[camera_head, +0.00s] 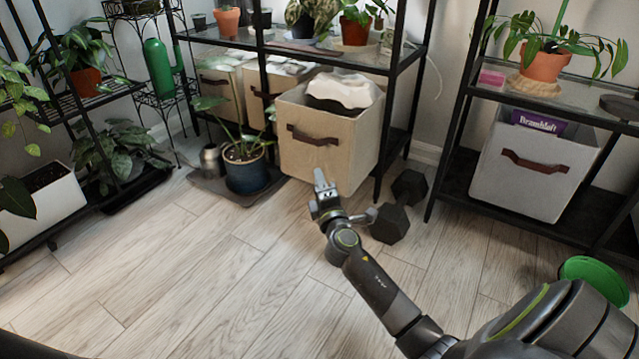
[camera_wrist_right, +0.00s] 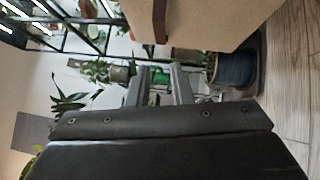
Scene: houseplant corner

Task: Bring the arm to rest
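My right arm reaches up from the lower right of the head view. Its gripper (camera_head: 322,180) is in front of the beige fabric bin (camera_head: 325,140) with the brown handle, over the floor. In the right wrist view the two fingers (camera_wrist_right: 158,75) stand apart with nothing between them, so the gripper is open and empty. That view is turned on its side, with the bin (camera_wrist_right: 205,22) at its top. I cannot tell exactly how far the fingertips are from the bin. My left gripper is not in view.
A plant in a blue pot (camera_head: 247,170) stands on a dark mat left of the bin. A dark dumbbell (camera_head: 398,207) lies on the floor right of the gripper. Black shelves line the wall. A green round object (camera_head: 594,278) is at right. The floor at left centre is clear.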

